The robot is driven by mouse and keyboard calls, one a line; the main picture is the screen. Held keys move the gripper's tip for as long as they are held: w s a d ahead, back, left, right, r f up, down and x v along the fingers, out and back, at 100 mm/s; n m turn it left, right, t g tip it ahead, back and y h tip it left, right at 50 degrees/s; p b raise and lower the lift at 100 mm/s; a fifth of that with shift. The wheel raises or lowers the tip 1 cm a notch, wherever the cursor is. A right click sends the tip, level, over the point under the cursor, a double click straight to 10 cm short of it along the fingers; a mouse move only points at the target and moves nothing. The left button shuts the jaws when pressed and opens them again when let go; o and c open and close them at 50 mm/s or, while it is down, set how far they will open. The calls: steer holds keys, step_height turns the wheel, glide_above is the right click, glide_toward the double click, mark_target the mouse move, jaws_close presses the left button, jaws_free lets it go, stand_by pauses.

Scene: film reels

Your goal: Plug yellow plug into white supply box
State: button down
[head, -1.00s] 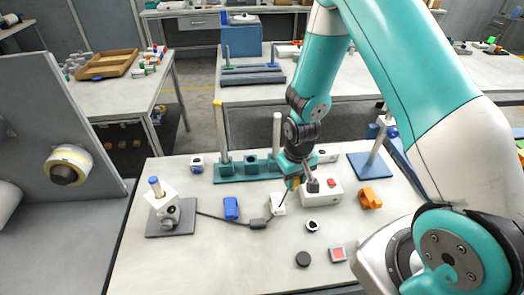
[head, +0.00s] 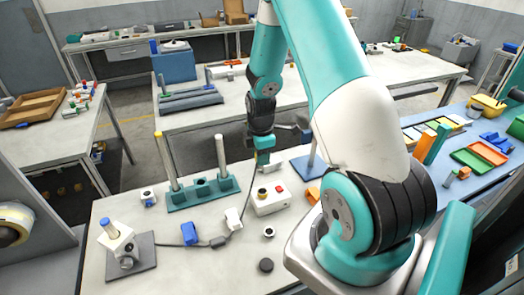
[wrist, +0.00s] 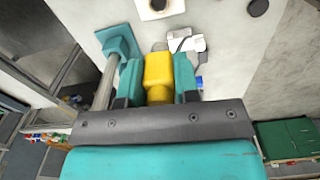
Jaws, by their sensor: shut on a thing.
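The yellow plug (wrist: 158,75) is between the two teal fingers of my gripper (wrist: 158,82) in the wrist view. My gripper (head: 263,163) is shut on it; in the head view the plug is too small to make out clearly. The white supply box (head: 268,206) stands on the near table with a red button on its right and a round dark-and-yellow spot on its top. My gripper is above and behind the box in the head view, apart from it. A dark cable with a black inline block (head: 218,242) lies left of the box.
A teal rack (head: 203,193) with two tall posts stands left of my gripper. A small white block (head: 233,219), a blue block (head: 189,234), a black disc (head: 266,265) and a white device on a grey plate (head: 140,263) lie around. Bare tabletop lies in front.

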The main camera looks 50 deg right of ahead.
steer(key=shift+d, duration=0.25)
step_height(320, 180, down, 10)
steer(key=b, duration=0.7)
steer(key=shift+r, duration=0.25)
steer(key=shift+f, duration=0.1)
steer(key=shift+s+f+b, duration=0.1)
steer(key=shift+f+b, duration=1.55)
steer(key=shift+f, duration=0.2)
steer(key=c, duration=0.8)
jaws_free()
steer(key=shift+d, duration=0.1)
steer(key=shift+r, duration=0.1)
steer(key=shift+r, duration=0.1)
step_height(320, 180, up, 17)
steer(key=shift+r+b, duration=0.1)
steer(key=shift+b, duration=0.85)
